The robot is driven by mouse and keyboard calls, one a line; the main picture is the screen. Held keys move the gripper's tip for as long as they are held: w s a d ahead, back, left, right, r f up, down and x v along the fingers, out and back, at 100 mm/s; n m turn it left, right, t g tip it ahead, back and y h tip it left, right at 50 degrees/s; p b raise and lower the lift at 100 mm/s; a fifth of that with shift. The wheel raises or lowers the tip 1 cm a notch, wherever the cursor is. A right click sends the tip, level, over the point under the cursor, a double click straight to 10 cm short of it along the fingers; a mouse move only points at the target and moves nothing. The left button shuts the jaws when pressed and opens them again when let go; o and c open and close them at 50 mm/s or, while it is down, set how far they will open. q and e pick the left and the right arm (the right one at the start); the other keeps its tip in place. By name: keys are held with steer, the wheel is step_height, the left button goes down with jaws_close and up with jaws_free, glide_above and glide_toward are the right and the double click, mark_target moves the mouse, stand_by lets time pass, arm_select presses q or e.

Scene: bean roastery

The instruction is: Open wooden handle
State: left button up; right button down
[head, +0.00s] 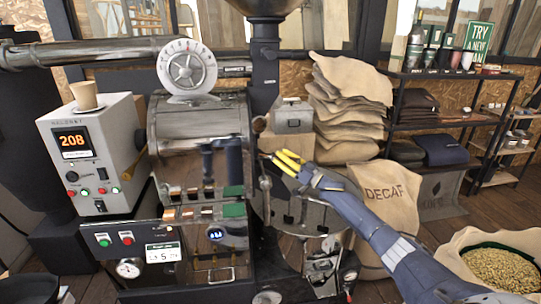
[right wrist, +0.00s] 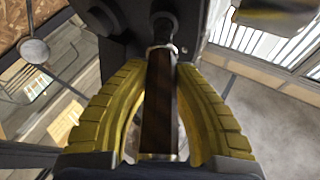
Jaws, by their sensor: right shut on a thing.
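The wooden handle (right wrist: 158,105) is a dark brown bar with metal ends, mounted on the dark machine front in the right wrist view. My right gripper (right wrist: 158,75) has its two yellow ridged fingers on either side of the handle, shut on it. In the head view my right gripper (head: 277,160) is at the right side of the roaster drum (head: 199,120), its yellow fingers pointing left. The handle itself is hidden or too small to make out there. My left gripper is not in view.
A white control box (head: 96,155) with a paper cup (head: 84,95) on top stands left of the roaster. Stacked sacks (head: 350,105) and a DECAF sack (head: 388,195) stand behind my right arm. A sack of green beans (head: 500,268) is at lower right.

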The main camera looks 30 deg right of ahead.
mark_target(294, 159)
steer(key=s+d, duration=0.1)
steer(key=s, duration=0.1)
steer(key=s+d, duration=0.2)
steer(key=shift+s+d+r, duration=0.1)
steer(key=shift+s+r, duration=0.05)
steer(key=shift+s, duration=0.05)
steer(key=c, duration=1.1)
jaws_free()
steer(key=shift+v, duration=6.05)
